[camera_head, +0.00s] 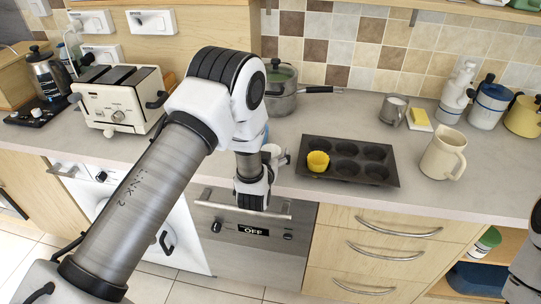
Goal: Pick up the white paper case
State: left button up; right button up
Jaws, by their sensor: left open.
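A small whitish cup shape (271,149), which looks like the white paper case, shows on the counter just behind my left wrist and is partly hidden by it. My left gripper (279,159) is at the counter's front edge, close to this shape. Its fingers are small and partly covered by the wrist; they are open, and I cannot tell whether they touch the case. A yellow paper case (318,161) sits in a front-left cup of the dark muffin tin (391,181). Only part of my right arm shows at the right edge, and its gripper is out of view.
A pot (281,98) with a long handle stands behind my left arm. A cream jug (443,154), a metal mug (393,109) and a yellow sponge (420,117) are to the right of the tin. A toaster (120,99) is at left. Counter in front of the tin is narrow.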

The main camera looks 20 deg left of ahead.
pick_arm(q)
jog(key=c, duration=0.7)
jog(key=shift+r, duration=0.1)
jog(key=shift+c, duration=0.2)
